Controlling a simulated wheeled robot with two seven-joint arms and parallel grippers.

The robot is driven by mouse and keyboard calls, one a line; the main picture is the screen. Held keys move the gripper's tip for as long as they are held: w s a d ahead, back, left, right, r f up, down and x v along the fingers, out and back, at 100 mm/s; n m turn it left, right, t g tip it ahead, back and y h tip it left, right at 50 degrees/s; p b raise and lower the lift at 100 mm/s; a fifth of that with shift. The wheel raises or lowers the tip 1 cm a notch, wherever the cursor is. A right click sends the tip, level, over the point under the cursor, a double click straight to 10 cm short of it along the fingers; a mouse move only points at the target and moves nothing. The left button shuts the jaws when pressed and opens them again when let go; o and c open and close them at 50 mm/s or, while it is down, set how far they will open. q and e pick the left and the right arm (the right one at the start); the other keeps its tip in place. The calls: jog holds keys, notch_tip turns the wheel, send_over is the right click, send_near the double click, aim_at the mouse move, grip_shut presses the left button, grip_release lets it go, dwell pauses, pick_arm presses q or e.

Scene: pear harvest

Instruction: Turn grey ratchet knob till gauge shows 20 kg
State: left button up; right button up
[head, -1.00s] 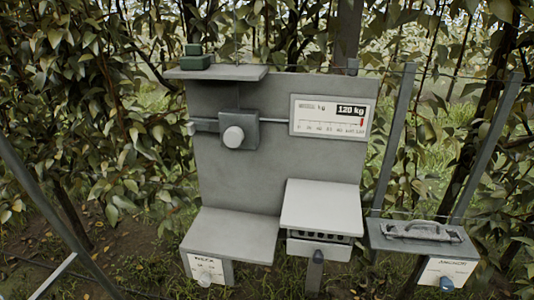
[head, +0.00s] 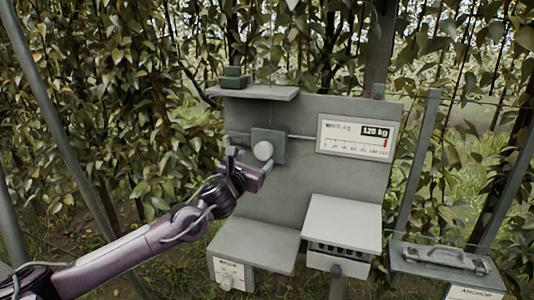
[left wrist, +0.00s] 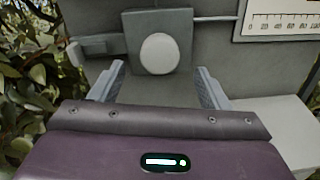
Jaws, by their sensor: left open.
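The ratchet knob (head: 263,150) is a pale grey round knob on a darker square block (head: 274,136) fixed to the grey panel. It also shows in the left wrist view (left wrist: 159,54), straight ahead and above the fingers. The gauge (head: 356,136) on the panel's upper right reads 120 kg, with a red mark at the right end of its scale. My left gripper (head: 250,161) is open, just in front of and below the knob; in the left wrist view its two fingers (left wrist: 158,88) stand apart with nothing between them. My right gripper is not in view.
A shelf (head: 252,92) with a green block (head: 234,77) juts out above the knob. A lower shelf (head: 254,246) and a white-topped box (head: 342,222) stick out below. Grey posts and leafy plants surround the panel.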

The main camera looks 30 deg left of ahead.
aim_at(262, 154)
pick_arm(q)
jog(key=p+x, duration=0.2)
jog(key=x, duration=0.4)
jog(key=shift+w+a+f+p, duration=0.2)
jog(key=shift+w+p, duration=0.15)
jog(key=shift+w, duration=0.25)
jog(key=shift+c, duration=0.4)
jog(key=c, duration=0.9)
